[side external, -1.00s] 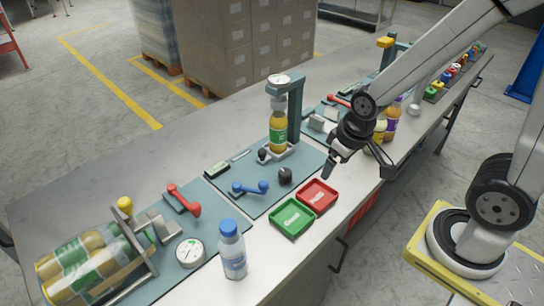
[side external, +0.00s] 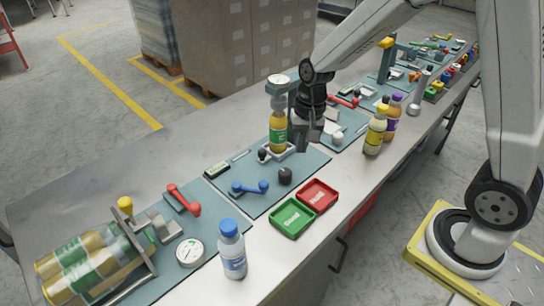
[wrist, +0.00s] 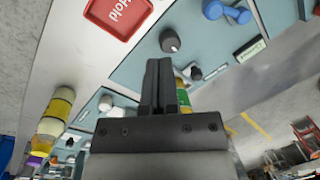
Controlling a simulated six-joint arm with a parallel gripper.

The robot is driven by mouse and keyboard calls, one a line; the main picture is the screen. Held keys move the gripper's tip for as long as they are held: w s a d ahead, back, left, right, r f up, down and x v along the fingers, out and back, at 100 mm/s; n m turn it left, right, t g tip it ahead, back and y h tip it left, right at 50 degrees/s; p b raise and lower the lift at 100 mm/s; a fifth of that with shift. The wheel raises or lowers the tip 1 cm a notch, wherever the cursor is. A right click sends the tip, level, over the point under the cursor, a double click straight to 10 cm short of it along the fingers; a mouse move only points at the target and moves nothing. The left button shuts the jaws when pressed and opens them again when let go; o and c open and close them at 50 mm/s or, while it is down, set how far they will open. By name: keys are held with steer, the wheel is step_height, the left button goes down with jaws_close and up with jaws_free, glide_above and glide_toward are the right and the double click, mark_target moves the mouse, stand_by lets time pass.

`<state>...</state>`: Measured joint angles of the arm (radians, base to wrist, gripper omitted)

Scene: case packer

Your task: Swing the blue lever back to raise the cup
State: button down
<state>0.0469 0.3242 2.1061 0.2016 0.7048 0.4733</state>
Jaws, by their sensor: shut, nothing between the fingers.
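The blue lever (side external: 250,188) lies low on the teal mat, its rounded end to the right. It also shows at the top right of the wrist view (wrist: 228,12). An orange juice bottle (side external: 278,135) with a green label stands upright in a station behind it. A greyish cup-like part (side external: 279,102) sits at the bottle's top, under a round dial (side external: 278,80); I cannot tell whether they touch. My gripper (side external: 304,146) is shut and empty, just right of the bottle in the side view and apart from the lever. Its closed fingers (wrist: 158,78) point at the mat in the wrist view. My arm hides part of the station's post.
A black knob (side external: 285,175) stands right of the lever. The green tray (side external: 292,218) and red tray (side external: 318,195) lie in front. A blue-capped bottle (side external: 232,250) stands front left, and a red lever (side external: 184,199) lies left. Yellow (side external: 375,133) and purple (side external: 391,118) bottles stand right.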

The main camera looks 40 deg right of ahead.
steer(key=w+a+m+g+y, duration=0.1)
steer(key=w+m+y, duration=0.1)
steer(key=w+m, duration=0.4)
steer(key=shift+w+f+g, duration=0.3)
steer(key=shift+w+f, duration=0.1)
steer(key=shift+w, duration=0.45)
steer(key=shift+x, duration=5.05)
steer(key=shift+s+a+m, duration=0.45)
steer(key=shift+a+m, duration=0.05)
steer(key=shift+m, duration=0.2)
steer(key=shift+s+a+m+t+y, duration=0.3)
steer(key=shift+s+a+m+t, duration=0.2)
steer(key=shift+m, duration=0.4)
steer(key=shift+s+a+m+t, duration=0.3)
steer(key=shift+a+m, duration=0.25)
steer(key=shift+m, duration=0.3)
steer(key=shift+s+a+m+t, duration=0.25)
steer(key=shift+a+m, duration=0.3)
steer(key=shift+m, duration=0.3)
steer(key=shift+r, duration=0.15)
steer(key=v, duration=1)
